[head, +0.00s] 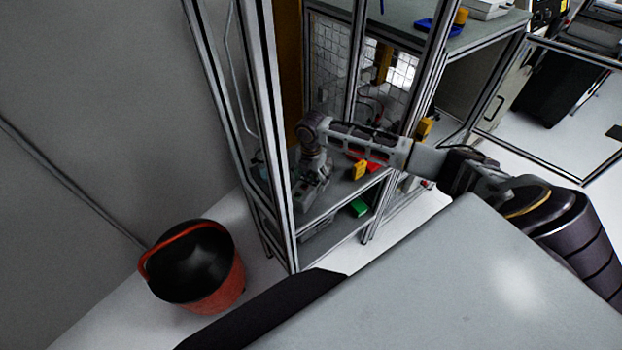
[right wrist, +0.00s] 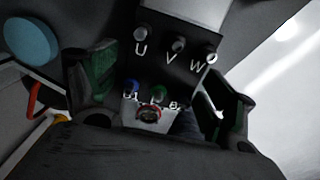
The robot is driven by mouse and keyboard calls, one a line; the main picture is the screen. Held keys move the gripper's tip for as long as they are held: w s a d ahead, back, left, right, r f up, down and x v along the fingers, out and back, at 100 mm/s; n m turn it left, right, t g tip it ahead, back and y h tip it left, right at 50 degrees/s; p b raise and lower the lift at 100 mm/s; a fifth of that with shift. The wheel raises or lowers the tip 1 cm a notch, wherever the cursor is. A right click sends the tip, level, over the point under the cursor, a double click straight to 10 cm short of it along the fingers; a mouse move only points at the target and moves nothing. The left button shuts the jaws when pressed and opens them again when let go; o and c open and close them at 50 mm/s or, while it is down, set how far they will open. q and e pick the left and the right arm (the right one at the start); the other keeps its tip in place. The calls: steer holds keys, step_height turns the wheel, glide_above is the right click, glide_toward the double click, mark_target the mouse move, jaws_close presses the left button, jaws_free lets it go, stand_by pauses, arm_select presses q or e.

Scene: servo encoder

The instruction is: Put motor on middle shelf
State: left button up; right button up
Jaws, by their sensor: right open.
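The motor (right wrist: 180,50) fills the upper middle of the right wrist view, a dark body with terminals marked U, V and W and blue, green and red connectors below them. In the head view a grey shape (head: 308,198), apparently the motor, is on the middle shelf (head: 338,188) of the metal-frame rack. My right gripper (right wrist: 165,95) has its two fingers apart at the left and right of the motor's connector face; contact cannot be told. In the head view my right gripper (head: 316,168) points down over the shelf, partly hidden by the arm. My left gripper is out of view.
Rack posts (head: 272,130) stand close to the left of the arm. A yellow part (head: 359,170) and a red part (head: 373,167) lie on the middle shelf to the right. A green box (head: 358,208) is on the shelf below. A red bucket (head: 222,285) stands on the floor at left.

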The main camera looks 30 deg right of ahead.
steer(key=shift+r+b, duration=0.4)
steer(key=shift+r, duration=5.6)
steer(key=shift+f, duration=0.1)
